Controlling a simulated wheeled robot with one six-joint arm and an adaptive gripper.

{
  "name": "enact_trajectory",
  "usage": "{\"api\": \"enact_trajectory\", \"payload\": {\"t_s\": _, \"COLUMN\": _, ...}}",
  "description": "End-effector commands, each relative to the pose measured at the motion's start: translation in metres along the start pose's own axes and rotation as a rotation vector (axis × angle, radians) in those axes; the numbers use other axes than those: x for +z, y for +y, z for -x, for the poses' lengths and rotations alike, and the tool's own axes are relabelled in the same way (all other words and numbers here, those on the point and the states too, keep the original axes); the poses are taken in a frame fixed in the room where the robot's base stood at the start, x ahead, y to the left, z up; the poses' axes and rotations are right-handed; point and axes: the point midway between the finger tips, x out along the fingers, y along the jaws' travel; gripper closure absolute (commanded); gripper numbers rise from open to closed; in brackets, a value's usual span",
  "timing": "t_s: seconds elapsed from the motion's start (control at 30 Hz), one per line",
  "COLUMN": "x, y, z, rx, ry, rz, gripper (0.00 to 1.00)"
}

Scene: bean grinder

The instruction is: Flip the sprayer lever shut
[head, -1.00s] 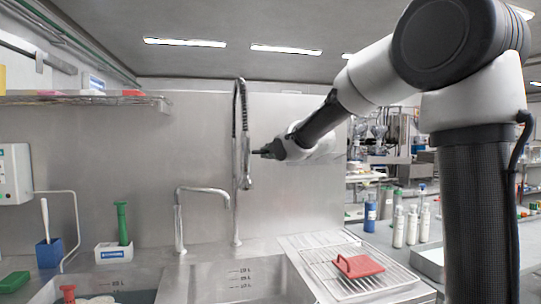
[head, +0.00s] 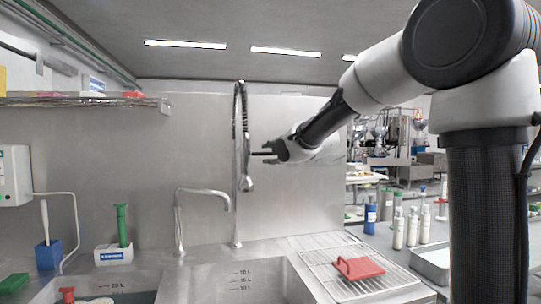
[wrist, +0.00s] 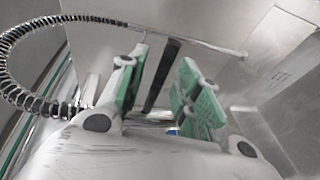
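The sprayer (head: 247,184) hangs upright from a spring hose on a tall tap behind the sink. In the wrist view, its coiled hose (wrist: 12,88) arcs along the left side. My gripper (head: 264,153) is just right of the sprayer in the head view, at about the height of its upper part. In the wrist view, my gripper (wrist: 164,62) has its two green-padded fingers apart, with a long dark bar between them. I cannot tell whether this bar is the sprayer lever. No contact is clear, and the wrist view is blurred.
A lower curved tap (head: 204,191) stands left of the sprayer. A steel sink (head: 212,284) lies below. A wire rack (head: 318,255) with a red object (head: 358,268) is at right. Bottles (head: 398,230) stand farther right. A steel wall is close behind.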

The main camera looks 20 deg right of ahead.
Motion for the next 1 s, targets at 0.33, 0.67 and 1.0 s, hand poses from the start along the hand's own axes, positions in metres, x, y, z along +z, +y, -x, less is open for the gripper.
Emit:
{"api": "enact_trajectory", "payload": {"t_s": 0.33, "x": 0.0, "y": 0.001, "z": 0.077, "rx": 0.002, "ry": -0.001, "rz": 0.002, "gripper": 0.67}}
{"api": "enact_trajectory", "payload": {"t_s": 0.67, "x": 0.0, "y": 0.0, "z": 0.106, "rx": 0.001, "ry": 0.0, "rz": 0.001, "gripper": 0.67}}
{"api": "enact_trajectory", "payload": {"t_s": 1.0, "x": 0.0, "y": 0.0, "z": 0.106, "rx": 0.001, "ry": 0.0, "rz": 0.001, "gripper": 0.67}}
